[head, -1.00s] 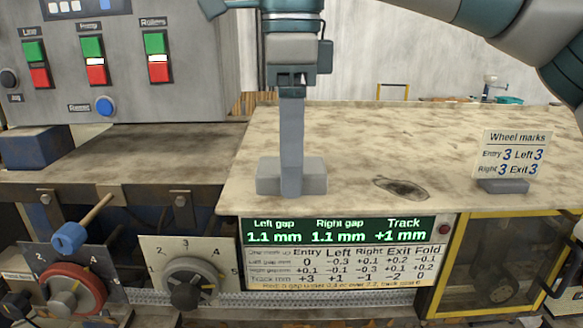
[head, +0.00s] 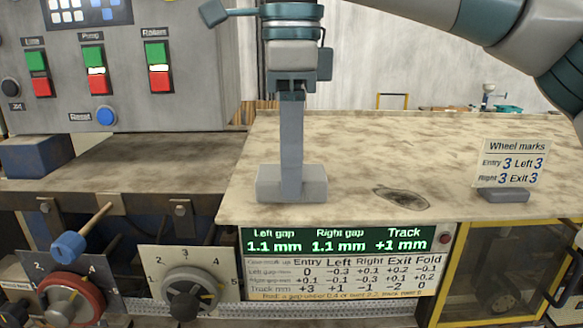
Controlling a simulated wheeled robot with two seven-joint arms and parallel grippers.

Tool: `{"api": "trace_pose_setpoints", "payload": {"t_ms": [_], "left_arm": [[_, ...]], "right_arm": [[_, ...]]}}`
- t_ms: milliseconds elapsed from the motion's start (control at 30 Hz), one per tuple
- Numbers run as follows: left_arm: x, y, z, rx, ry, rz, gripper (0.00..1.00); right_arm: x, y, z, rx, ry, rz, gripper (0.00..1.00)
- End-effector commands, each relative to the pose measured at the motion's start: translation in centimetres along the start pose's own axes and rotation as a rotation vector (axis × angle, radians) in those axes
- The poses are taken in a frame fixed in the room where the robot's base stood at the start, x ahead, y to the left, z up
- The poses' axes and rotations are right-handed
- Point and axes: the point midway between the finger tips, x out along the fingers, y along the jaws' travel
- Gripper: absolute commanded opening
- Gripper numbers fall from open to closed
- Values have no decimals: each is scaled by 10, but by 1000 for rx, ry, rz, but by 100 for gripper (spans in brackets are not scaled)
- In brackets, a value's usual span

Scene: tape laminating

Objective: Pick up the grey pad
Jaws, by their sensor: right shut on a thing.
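The grey pad shows as a low grey block (head: 308,184) with a tall flat grey upright bar (head: 291,140) rising from it. The block appears to rest on the worn, mottled tabletop near its front left part. My right gripper (head: 291,94) comes down from above and is shut on the top end of the bar. The bar stands about upright. The bar hides the middle of the block, and the gripper hides the bar's top. My left gripper is not in view.
A wheel marks card (head: 516,160) stands at the right of the tabletop (head: 450,150). A dark oval patch (head: 402,197) lies between. A control panel (head: 190,50) rises at back left. Knobs (head: 185,290) and a green display (head: 340,239) are below the front edge.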

Motion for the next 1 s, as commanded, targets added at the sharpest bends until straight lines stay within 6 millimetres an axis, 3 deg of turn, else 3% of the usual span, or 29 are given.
{"api": "trace_pose_setpoints", "payload": {"t_ms": [367,600,1000], "left_arm": [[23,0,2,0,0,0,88],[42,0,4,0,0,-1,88],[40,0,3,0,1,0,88]], "right_arm": [[-36,0,1,1,-2,-1,21],[-65,25,-45,4,-3,-5,21],[-103,53,-94,2,0,-2,21]]}}
